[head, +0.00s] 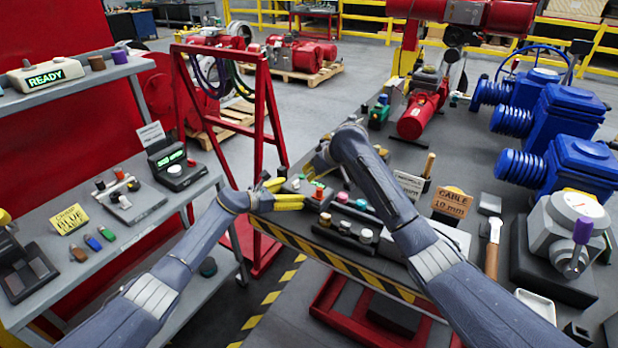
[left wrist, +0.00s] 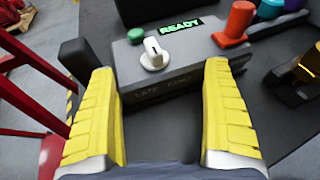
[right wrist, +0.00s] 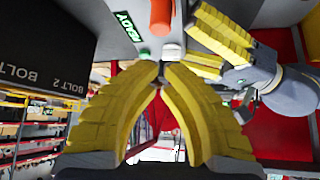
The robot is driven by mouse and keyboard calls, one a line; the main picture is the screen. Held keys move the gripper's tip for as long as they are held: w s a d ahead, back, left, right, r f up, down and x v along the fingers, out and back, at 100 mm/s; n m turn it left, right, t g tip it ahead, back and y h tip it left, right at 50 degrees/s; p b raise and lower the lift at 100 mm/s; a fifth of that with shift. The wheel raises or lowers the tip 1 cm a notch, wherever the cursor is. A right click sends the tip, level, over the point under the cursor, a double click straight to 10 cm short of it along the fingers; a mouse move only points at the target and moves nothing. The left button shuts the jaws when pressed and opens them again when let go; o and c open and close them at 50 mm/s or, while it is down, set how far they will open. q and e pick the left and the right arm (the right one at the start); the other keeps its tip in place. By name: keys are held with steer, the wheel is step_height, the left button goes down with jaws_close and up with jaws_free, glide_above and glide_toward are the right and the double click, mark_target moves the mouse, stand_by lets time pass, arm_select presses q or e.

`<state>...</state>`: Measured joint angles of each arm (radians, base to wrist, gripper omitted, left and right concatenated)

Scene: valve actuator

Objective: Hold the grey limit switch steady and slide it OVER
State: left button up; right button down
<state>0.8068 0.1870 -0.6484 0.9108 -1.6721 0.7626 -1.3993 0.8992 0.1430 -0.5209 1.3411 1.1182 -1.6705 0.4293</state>
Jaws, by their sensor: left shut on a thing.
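The grey box with a green READY display, which I take for the limit switch (left wrist: 185,80), fills the middle of the left wrist view. It has a white knob (left wrist: 154,54) and a green button (left wrist: 143,35) on top. My left gripper (head: 285,194) is shut on it, with a yellow finger (left wrist: 165,95) at each side of its front. My right gripper (head: 318,160) is beyond it in the head view, partly hidden by its own arm. In the right wrist view its fingertips (right wrist: 161,72) nearly meet near the pale knob. Whether anything is between them is unclear.
A dark post (left wrist: 80,62) stands left of the box. An orange-red piece (left wrist: 235,25) is right behind it. A dark base with several knobs (head: 345,230) lies in front on the table.

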mark_target(319, 189)
arm_select(q)
steer(key=shift+s+d+f, duration=0.1)
steer(key=shift+s+d, duration=0.05)
steer(key=shift+d, duration=0.05)
arm_select(e)
steer(key=shift+v, duration=2.65)
arm_select(q)
steer(key=o, duration=0.7)
steer(key=shift+d, duration=0.1)
arm_select(e)
steer(key=shift+d, duration=0.1)
arm_select(q)
steer(key=shift+a, duration=0.2)
steer(key=shift+a, duration=0.15)
